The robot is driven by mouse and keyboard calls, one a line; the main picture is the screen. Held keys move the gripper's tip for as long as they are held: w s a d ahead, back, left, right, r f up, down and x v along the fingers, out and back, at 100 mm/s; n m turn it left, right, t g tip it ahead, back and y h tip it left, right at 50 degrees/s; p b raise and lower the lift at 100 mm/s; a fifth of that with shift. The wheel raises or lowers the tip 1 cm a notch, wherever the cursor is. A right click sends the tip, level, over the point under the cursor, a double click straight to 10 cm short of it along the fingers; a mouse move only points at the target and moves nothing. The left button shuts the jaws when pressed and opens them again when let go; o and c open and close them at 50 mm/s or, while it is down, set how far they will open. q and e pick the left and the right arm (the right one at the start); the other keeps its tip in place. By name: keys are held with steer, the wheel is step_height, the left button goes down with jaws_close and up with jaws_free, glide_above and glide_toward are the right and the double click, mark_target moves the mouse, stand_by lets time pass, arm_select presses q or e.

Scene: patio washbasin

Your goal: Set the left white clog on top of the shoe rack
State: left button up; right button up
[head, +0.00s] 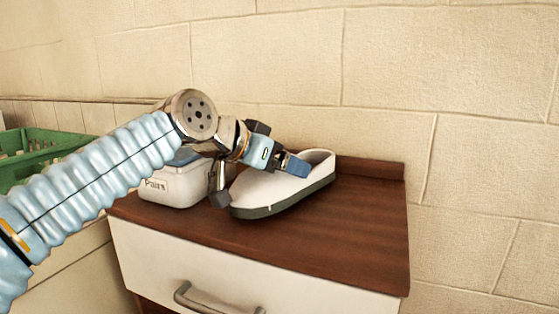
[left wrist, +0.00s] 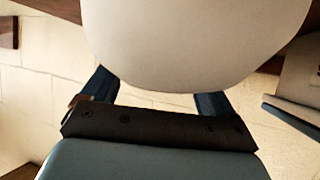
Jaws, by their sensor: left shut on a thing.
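The white clog (head: 262,191) with a dark green sole is at the dark wooden top of the shoe rack (head: 360,235), toe toward the lower left. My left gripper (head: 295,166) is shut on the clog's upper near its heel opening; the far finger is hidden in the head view. In the left wrist view the clog's pale surface (left wrist: 195,45) fills the top middle, with a blue finger on each side. The sole looks very close to the wood; I cannot tell whether it touches. My right gripper is not in view.
A white box labelled "Pairs" (head: 175,187) with a bluish lid stands on the rack top, left of the clog, partly behind my arm. A green crate (head: 30,150) is at the far left. A stone wall (head: 480,100) stands behind. The rack top's right side is clear.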

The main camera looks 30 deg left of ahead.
arm_select(q)
steer(key=shift+f+b, duration=0.5)
stand_by(0.3)
steer(key=o, duration=1.1)
steer(key=shift+c, duration=0.2)
